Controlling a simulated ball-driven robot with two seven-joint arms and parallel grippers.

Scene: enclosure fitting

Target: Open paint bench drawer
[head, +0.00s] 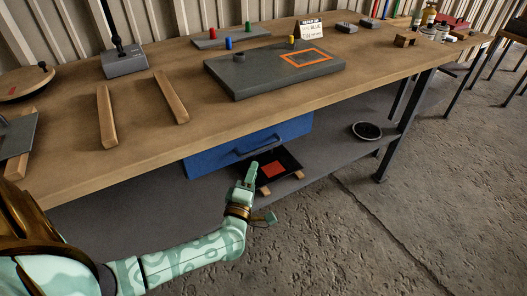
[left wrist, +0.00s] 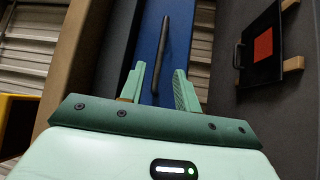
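The paint bench (head: 215,122) has a wooden top. A blue drawer (head: 215,160) hangs under it and looks shut. Its dark bar handle (head: 252,147) runs across the front. My left gripper (head: 251,172) is in front of and below the handle in the head view. In the left wrist view my left gripper (left wrist: 160,78) is open, with two pale green fingers apart. The handle (left wrist: 163,50) on the blue drawer front (left wrist: 147,45) lines up between the fingertips, its near end reaching into the gap. Contact cannot be told. My right gripper is not in view.
A dark board with a red square (head: 289,160) lies on wooden strips on the grey lower shelf (head: 335,150). A round black dish (head: 367,131) and a bench leg (head: 403,130) are to the right. A grey slab (head: 240,80) and wooden bars (head: 171,97) lie on top.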

